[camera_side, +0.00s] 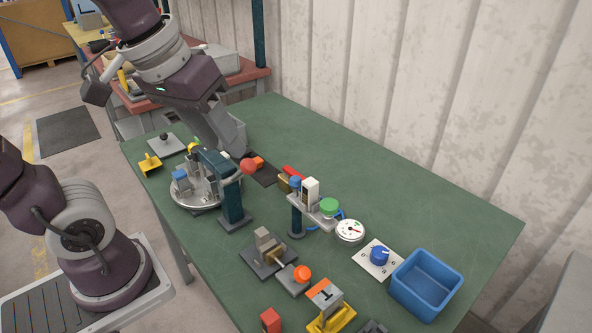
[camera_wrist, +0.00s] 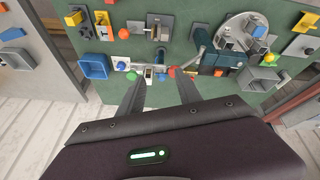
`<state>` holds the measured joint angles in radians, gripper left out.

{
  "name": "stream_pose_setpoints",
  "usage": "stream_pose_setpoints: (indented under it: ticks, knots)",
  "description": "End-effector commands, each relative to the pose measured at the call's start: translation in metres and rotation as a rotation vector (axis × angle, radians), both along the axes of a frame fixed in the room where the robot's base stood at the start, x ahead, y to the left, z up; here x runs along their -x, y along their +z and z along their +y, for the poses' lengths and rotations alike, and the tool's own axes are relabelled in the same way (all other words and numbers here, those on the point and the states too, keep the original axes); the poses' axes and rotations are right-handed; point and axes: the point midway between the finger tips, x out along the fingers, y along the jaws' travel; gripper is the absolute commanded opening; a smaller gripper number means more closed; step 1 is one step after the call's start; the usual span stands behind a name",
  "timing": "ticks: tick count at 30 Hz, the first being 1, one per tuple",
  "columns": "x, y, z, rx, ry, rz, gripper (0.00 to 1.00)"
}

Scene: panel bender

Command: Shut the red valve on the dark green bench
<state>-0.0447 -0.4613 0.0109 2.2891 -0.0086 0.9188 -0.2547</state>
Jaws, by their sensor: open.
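The red valve (camera_side: 292,172) shows in the side view near the middle of the dark green bench (camera_side: 400,185). It has a red lever above a brass-coloured body, and the white block and blue knob in front partly hide it. The lever's exact angle is hard to tell. I cannot pick the valve out surely in the wrist view. My gripper (camera_wrist: 160,80) is open and empty in the wrist view, its two grey fingers apart and pointing toward the bench. In the side view it is at the bench's back left, left of the valve, with its fingertips not clear.
A blue bin (camera_side: 426,284) sits at right. The bench behind the valve is clear.

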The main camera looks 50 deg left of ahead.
Motion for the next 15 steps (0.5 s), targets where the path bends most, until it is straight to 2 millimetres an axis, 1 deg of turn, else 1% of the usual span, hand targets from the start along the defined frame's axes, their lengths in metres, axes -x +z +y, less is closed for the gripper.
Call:
stream_pose_setpoints:
  ticks: [1, 2, 3, 5, 6, 8, 9, 12, 15]
  knots:
    - [-0.035, -0.001, 0.008, 0.046, 0.13, 0.055, 0.4]
    - [-0.056, -0.003, 0.014, 0.074, 0.216, 0.081, 0.4]
    - [-0.083, -0.009, 0.023, 0.108, 0.332, 0.116, 0.4]
    - [-0.123, -0.026, 0.037, 0.154, 0.51, 0.167, 0.4]
    - [-0.148, -0.041, 0.048, 0.18, 0.626, 0.2, 0.4]
    - [-0.18, -0.069, 0.063, 0.209, 0.79, 0.241, 0.4]
    - [-0.198, -0.088, 0.074, 0.224, 0.89, 0.265, 0.4]
    - [-0.227, -0.131, 0.094, 0.245, 1.087, 0.309, 0.4]
    - [-0.241, -0.159, 0.105, 0.254, 1.201, 0.329, 0.4]
